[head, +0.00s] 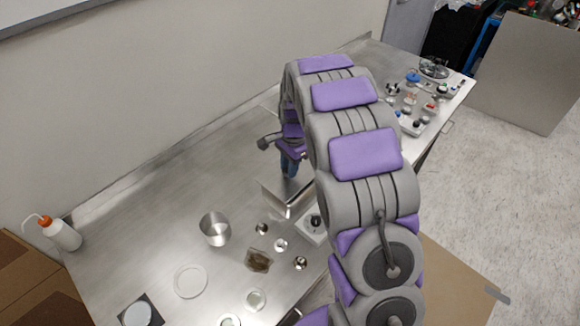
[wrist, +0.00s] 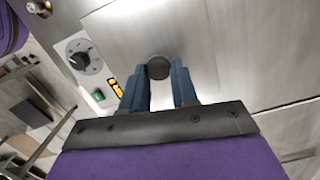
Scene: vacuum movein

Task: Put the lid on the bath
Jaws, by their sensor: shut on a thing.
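My gripper (wrist: 160,75) has its two blue fingers on either side of a round black knob (wrist: 157,66) and is shut on it. The knob stands on a shiny metal lid (wrist: 205,35), which fills the upper middle of the wrist view. The bath (head: 288,202) is a metal box on the bench in the head view, just below my gripper (head: 290,165). Its control panel (wrist: 97,75), with a dark dial, a green switch and an orange display, is left of the lid in the wrist view. I cannot tell whether the lid touches the bath's rim.
A wash bottle (head: 60,233) stands at the far left. Small lab items (head: 410,100) crowd the far right end.

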